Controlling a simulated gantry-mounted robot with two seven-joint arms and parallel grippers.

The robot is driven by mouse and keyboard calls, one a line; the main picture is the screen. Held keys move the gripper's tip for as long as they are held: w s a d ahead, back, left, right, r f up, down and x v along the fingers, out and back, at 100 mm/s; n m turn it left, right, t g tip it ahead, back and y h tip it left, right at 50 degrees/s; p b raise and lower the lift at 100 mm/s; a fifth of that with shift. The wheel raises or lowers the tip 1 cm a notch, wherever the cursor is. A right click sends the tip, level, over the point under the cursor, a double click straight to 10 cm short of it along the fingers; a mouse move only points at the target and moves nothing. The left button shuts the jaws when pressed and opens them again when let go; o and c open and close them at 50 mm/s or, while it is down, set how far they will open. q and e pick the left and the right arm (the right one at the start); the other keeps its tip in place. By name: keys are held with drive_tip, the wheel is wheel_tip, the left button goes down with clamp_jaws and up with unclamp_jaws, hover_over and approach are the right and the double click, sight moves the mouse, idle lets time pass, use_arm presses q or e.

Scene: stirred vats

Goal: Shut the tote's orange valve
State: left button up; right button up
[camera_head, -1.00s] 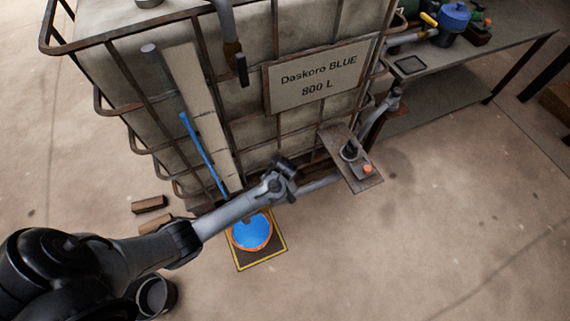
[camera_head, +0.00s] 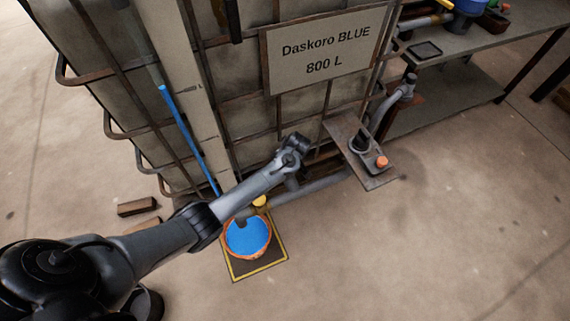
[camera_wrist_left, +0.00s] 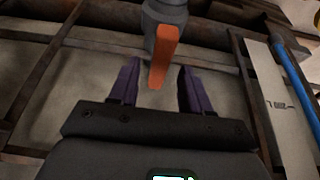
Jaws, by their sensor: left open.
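The tote (camera_head: 230,120) is a caged pale tank labelled "Daskoro BLUE 800 L". Its orange valve handle (camera_wrist_left: 163,55) hangs from a grey valve body (camera_wrist_left: 165,14) in the left wrist view. My left gripper (camera_wrist_left: 159,68) is open, with its purple fingers on either side of the handle's lower end and visible gaps on both sides. In the head view my left arm reaches in front of the tote's base and hides the orange handle and the gripper's fingers. My right gripper is not in view.
A bucket of blue liquid (camera_head: 248,237) stands on a yellow-edged floor plate (camera_head: 270,264) below my arm. A small plate with an orange button (camera_head: 382,162) juts out at the right. A bench (camera_head: 470,50) stands behind. The floor at right is clear.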

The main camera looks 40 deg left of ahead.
use_arm(q)
drive_tip(key=shift+b+x, duration=1.25)
drive_tip(key=shift+x, duration=1.35)
drive_tip(key=shift+r, duration=0.1)
clamp_jaws()
